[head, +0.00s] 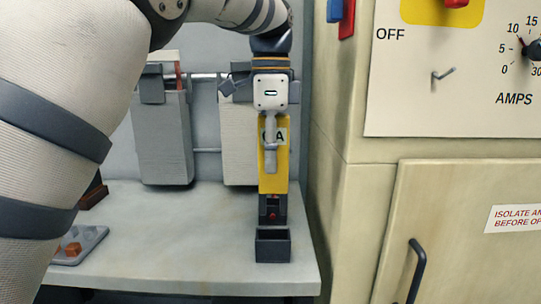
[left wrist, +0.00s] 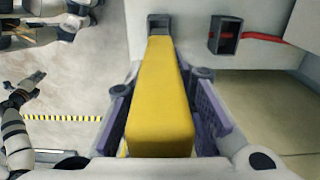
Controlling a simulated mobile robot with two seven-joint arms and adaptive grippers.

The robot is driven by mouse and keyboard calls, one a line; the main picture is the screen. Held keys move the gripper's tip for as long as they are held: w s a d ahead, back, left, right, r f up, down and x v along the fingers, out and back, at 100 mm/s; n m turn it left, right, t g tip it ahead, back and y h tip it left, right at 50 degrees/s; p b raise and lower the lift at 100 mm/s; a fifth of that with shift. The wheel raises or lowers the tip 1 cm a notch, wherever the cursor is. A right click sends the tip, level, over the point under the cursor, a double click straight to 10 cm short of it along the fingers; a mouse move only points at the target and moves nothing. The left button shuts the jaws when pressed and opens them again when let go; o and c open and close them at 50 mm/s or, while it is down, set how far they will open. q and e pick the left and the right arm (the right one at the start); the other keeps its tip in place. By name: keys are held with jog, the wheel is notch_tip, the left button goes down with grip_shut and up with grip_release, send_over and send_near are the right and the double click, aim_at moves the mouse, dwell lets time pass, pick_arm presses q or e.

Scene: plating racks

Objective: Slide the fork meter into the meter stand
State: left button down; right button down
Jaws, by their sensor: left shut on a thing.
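The fork meter (head: 273,185) is a long yellow body with a dark forked end, held upright with the fork pointing down. My left gripper (head: 270,160) is shut on it. In the left wrist view the yellow meter (left wrist: 158,90) lies between the purple finger pads of the gripper (left wrist: 165,125). The meter stand (head: 273,247) is a dark open-topped box near the table's front edge. In the head view the fork end shows just above the stand's rim, with no sign of being inside; the depth between them is unclear. My right gripper (left wrist: 22,92) looks small and dark in the left wrist view.
The grey table (head: 190,240) has clear room left of the stand. A small tray (head: 92,240) with orange-brown pieces sits at the left. Pale hanging panels (head: 163,140) are behind. A cream cabinet (head: 345,230) stands close on the right. The wrist view shows a dark open box (left wrist: 213,37) beside a red strip.

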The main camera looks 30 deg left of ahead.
aim_at(271, 192)
pick_arm(q)
jog(key=shift+s+f, duration=0.1)
jog(key=shift+f, duration=4.7)
jog(key=c, duration=1.3)
grip_release()
jog(key=shift+r, duration=0.1)
